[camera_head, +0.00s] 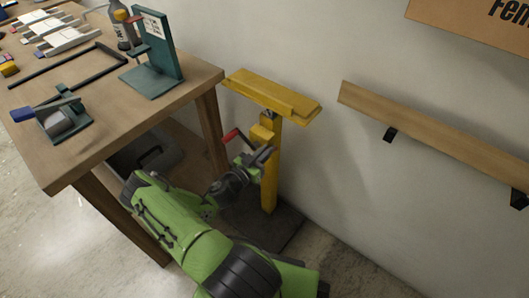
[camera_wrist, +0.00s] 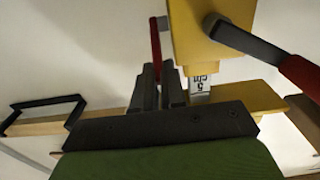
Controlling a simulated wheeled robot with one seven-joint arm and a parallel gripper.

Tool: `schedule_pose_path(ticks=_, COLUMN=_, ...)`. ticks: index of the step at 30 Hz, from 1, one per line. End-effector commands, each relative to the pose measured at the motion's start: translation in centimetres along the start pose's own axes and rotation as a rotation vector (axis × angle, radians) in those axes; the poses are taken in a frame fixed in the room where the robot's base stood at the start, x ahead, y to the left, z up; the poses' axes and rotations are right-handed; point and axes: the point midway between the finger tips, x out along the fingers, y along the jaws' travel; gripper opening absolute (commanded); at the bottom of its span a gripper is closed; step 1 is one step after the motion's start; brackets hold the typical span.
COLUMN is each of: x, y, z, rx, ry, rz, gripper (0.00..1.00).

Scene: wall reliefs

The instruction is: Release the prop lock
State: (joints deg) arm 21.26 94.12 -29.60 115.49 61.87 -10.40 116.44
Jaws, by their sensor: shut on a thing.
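A yellow prop stand (camera_head: 271,180) with a flat yellow top beam (camera_head: 272,95) stands against the wall beside the bench. A red-gripped crank handle (camera_head: 231,136) sticks out left of its yellow head; it shows at the right in the wrist view (camera_wrist: 302,76). My gripper (camera_head: 266,153) is at the post just below the head. In the wrist view, my dark fingers (camera_wrist: 162,82) are shut on a thin red lever (camera_wrist: 155,42) beside the yellow housing (camera_wrist: 199,35). The lever's lower end is hidden between the fingers. A white scale marked 5 cm (camera_wrist: 200,84) shows below the housing.
A wooden bench (camera_head: 150,112) at the left holds a green stand (camera_head: 160,60), a clamp-like device (camera_head: 62,120) and other items. A wooden rail (camera_head: 430,130) on brackets runs along the wall at the right. The crank sits close to my gripper.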

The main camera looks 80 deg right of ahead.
Motion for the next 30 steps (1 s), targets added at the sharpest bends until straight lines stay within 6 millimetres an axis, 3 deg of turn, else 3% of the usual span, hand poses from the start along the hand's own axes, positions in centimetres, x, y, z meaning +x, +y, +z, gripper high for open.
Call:
schedule_pose_path(ticks=17, x=0.5, y=0.0, z=-1.2, rx=0.002, ry=-0.104, rz=0.003, gripper=0.0)
schedule_pose_path(ticks=27, x=0.6, y=0.0, z=-0.8, rx=0.0, ry=-0.128, rz=0.0, gripper=0.0)
schedule_pose_path(ticks=28, x=0.6, y=0.0, z=-0.8, rx=0.0, ry=-0.128, rz=0.0, gripper=0.15)
schedule_pose_path(ticks=30, x=0.6, y=0.0, z=-0.8, rx=0.0, ry=-0.127, rz=0.0, gripper=0.26)
